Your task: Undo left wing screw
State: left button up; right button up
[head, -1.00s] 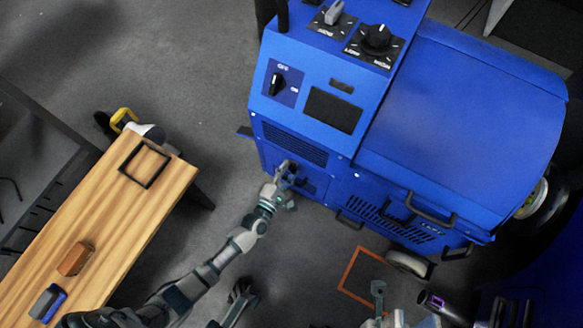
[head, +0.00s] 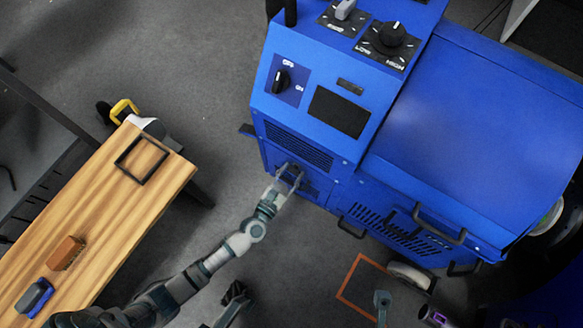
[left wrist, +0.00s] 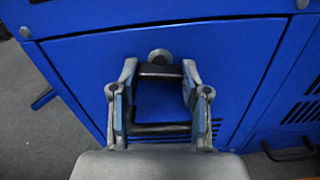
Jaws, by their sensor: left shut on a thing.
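The left wing screw (left wrist: 160,71) is a dark bar with a grey round boss just above it, on the blue side panel (left wrist: 240,70) of the dynamometer. In the left wrist view my left gripper (left wrist: 159,68) has its two fingertips at the two ends of this bar and is shut on it. In the head view my left gripper (head: 290,178) reaches the lower front panel of the blue machine (head: 470,130) and covers the screw, so its turn angle is hard to judge.
A wooden bench (head: 105,215) at the left carries a black square frame (head: 142,160), a brown brush-like block (head: 66,252) and a blue-and-grey item (head: 34,297). An orange outline (head: 352,285) marks the floor.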

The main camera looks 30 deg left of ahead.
pick_arm(q)
jog(key=shift+s+f+n, duration=0.15)
jog(key=shift+f+n, duration=0.3)
jog(key=shift+n, duration=0.45)
jog(key=o, duration=1.1)
jog(key=shift+f, duration=0.1)
jog(key=shift+o, duration=0.2)
jog(key=shift+r, duration=0.2)
jog(key=shift+r, duration=0.1)
jog(key=shift+s, duration=0.4)
jog(key=s, duration=1.1)
jog(key=shift+a, duration=0.25)
